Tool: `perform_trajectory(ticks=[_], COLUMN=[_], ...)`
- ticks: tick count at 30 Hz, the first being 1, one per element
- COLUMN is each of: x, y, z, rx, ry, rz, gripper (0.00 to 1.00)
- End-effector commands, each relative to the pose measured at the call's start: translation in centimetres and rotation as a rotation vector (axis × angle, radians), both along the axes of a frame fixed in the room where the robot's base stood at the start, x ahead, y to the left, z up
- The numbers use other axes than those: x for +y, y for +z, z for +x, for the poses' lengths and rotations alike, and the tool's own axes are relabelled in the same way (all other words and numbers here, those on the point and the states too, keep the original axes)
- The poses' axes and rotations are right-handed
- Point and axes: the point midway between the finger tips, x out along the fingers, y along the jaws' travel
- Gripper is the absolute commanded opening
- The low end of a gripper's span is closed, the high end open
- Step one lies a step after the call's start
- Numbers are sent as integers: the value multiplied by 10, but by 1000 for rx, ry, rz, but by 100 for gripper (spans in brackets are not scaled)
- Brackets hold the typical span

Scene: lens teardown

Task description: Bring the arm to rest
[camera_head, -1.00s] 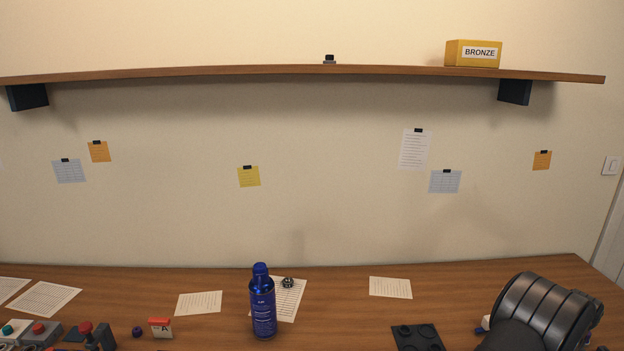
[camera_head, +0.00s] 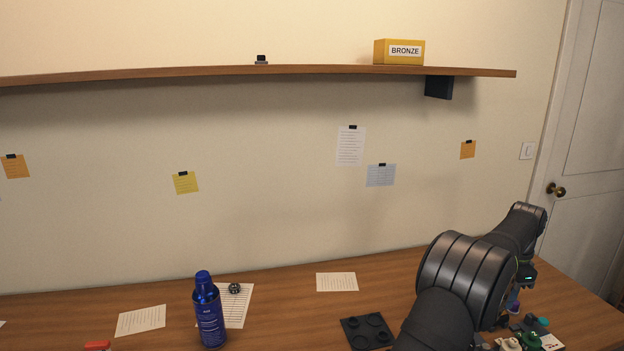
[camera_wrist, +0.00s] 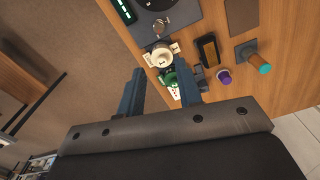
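My gripper (camera_wrist: 160,88) shows in the wrist view with its two blue-grey fingers spread apart. Nothing is between the fingertips; small parts on the wooden table (camera_wrist: 285,75) show beyond them. In the head view my arm reaches over the right part of the table (camera_head: 270,325), and its far end hangs near the table's right edge. The fingers are too small and covered there to make out.
Below my gripper are a cream knobbed part (camera_wrist: 161,55), a green part (camera_wrist: 178,75), a purple knob (camera_wrist: 224,77) and a teal-tipped cylinder (camera_wrist: 257,62). A blue bottle (camera_head: 209,312) and a dark four-cup tray (camera_head: 367,332) stand left of my arm. A shelf (camera_head: 200,75) runs above.

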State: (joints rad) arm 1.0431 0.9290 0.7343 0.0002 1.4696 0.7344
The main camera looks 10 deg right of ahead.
Motion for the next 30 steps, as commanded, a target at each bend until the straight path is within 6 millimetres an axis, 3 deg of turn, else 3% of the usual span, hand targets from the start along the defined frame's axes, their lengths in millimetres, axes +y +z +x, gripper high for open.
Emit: perform_trajectory(ticks=[1, 24, 30], x=[2, 1, 1], y=[-20, -175, -175], z=[-1, -1, 0], rx=[8, 6, 5], ry=[0, 0, 149], rz=[14, 10, 6], gripper=[32, 32, 32])
